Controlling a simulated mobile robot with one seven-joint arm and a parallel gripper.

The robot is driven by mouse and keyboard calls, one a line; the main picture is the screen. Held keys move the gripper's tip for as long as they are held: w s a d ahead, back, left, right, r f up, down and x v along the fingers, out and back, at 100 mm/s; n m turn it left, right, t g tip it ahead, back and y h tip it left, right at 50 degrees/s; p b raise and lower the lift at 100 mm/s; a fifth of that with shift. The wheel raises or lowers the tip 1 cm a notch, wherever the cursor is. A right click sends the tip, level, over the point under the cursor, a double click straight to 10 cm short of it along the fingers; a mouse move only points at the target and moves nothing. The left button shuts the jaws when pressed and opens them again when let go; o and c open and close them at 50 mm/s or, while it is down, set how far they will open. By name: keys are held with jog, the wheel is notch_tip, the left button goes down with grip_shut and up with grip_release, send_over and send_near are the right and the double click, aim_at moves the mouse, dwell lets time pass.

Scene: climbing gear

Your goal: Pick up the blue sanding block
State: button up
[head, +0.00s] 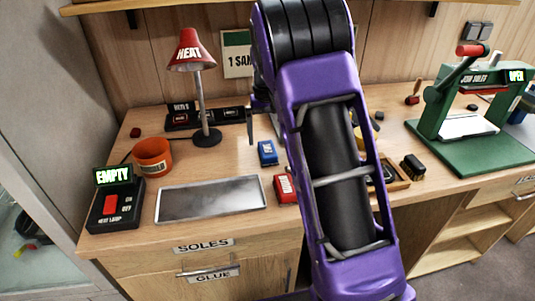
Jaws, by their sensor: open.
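The blue sanding block (267,153) lies on the wooden workbench, right of the lamp's base and beyond a similar red block. It is a small blue block with a pale marking, and nothing covers it. My purple arm crosses the middle of the head view, just right of the block. My gripper (261,124) shows only in part, behind the arm's left edge. Its dark fingers appear apart and empty, above and beyond the block in the picture. I cannot tell its exact height over the bench.
The red block (286,188), metal tray (211,198), orange pot (153,157), red heat lamp (206,113) and switch box (115,206) surround the left side. Bench between lamp base and tray is clear.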

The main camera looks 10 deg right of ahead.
aim_at(267, 148)
notch_tip(267, 148, down, 5)
jog(key=shift+d+f+b, duration=0.1)
jog(key=shift+b, duration=0.2)
jog(key=c, duration=1.5)
jog(key=shift+o, duration=0.2)
notch_tip(267, 148, up, 10)
jog(key=shift+r+p, duration=0.1)
jog(key=shift+p, duration=0.55)
jog(key=o, duration=0.8)
jog(key=c, duration=0.6)
